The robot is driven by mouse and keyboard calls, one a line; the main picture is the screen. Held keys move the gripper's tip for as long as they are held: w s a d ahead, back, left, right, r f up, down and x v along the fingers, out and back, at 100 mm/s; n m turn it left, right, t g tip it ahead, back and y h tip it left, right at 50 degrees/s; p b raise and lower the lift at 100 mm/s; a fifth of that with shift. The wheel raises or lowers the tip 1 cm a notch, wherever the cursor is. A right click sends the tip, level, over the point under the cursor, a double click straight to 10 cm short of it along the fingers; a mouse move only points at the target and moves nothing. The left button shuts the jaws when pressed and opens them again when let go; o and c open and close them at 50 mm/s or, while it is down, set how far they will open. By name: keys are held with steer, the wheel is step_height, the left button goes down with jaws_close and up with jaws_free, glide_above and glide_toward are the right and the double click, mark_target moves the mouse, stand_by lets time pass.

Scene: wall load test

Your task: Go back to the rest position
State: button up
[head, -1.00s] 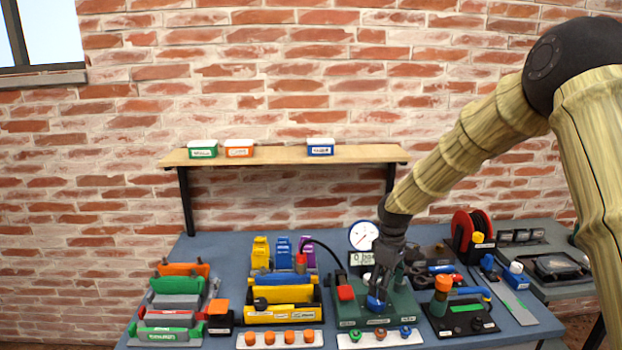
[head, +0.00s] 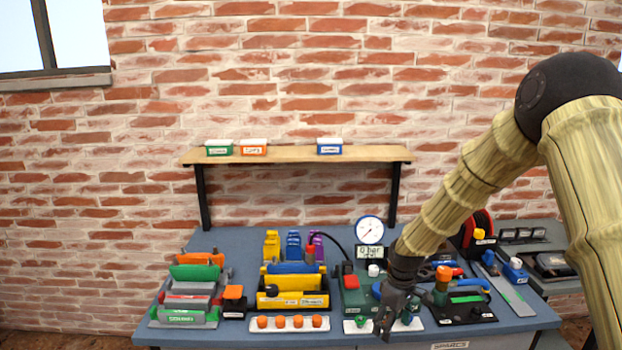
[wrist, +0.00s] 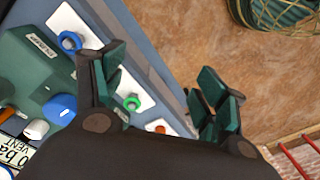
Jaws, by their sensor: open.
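My gripper (head: 386,322) is in front of the green gauge station (head: 352,296), near the front edge of the workbench. In the wrist view my gripper (wrist: 165,95) has its two fingers wide apart with nothing between them. The blue knob (wrist: 60,108) of the station shows at the left of the wrist view, apart from the fingers. The round dial gauge (head: 369,230) stands at the back of the station above a small display (head: 369,252). My gripper and arm hide part of the station's right side in the head view.
A white strip with orange knobs (head: 290,323) lies along the bench's front edge. A yellow holder (head: 292,300) stands left of the station, and a black block with an orange-topped post (head: 441,280) stands right. A shelf (head: 290,155) holds three small boxes. Open floor (wrist: 215,45) lies before the bench.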

steer(key=s+a+f+m, duration=0.2)
steer(key=s+f+m, duration=0.3)
steer(key=s+f, duration=1.6)
steer(key=s+d+f+m, duration=0.1)
steer(key=s+f+m, duration=0.1)
steer(key=s, duration=0.9)
steer(key=s+d+f+m, duration=0.2)
steer(key=s, duration=1)
steer(key=shift+s+f+h, duration=0.2)
steer(key=shift+s+h, duration=0.05)
steer(key=shift+h, duration=0.05)
